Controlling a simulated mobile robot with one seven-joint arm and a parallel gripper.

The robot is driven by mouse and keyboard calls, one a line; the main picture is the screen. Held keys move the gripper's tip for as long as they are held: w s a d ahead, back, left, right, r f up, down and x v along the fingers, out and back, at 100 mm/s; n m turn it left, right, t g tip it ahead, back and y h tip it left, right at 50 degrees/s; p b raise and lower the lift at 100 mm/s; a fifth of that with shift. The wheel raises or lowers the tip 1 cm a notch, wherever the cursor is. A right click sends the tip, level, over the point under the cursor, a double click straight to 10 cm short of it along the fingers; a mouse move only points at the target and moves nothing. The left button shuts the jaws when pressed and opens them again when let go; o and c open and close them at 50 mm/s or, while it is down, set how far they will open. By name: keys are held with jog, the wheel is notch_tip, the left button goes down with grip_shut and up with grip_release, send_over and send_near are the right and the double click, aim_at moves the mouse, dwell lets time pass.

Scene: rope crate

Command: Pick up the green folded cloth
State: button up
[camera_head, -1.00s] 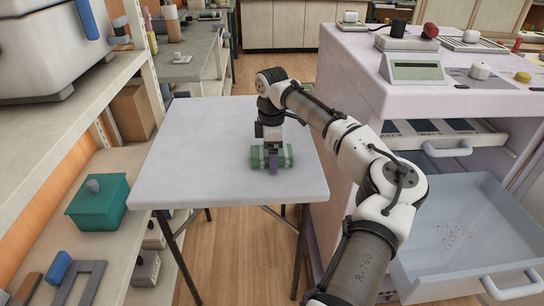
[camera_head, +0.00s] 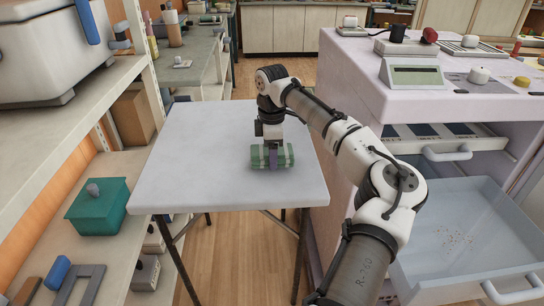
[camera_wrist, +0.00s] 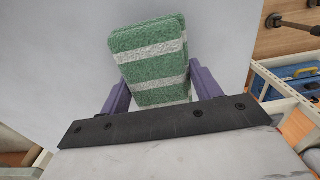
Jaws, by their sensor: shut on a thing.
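The green folded cloth (camera_head: 286,156) has pale stripes. It is at the folding table's (camera_head: 200,165) right side in the head view. My gripper (camera_head: 272,160) points down over it and is shut on it, with purple fingers. In the wrist view the cloth (camera_wrist: 150,60) sits between the two fingers (camera_wrist: 160,90), one at each side. I cannot tell whether the cloth is touching the table or just above it.
An open drawer (camera_head: 470,240) with small crumbs juts out at the right, below a pale counter (camera_head: 350,50). Shelves with a teal box (camera_head: 98,212) stand at the left. The table's left half is clear.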

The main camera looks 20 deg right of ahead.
notch_tip(320, 180, up, 18)
jog(key=p, duration=0.2)
jog(key=shift+r, duration=0.15)
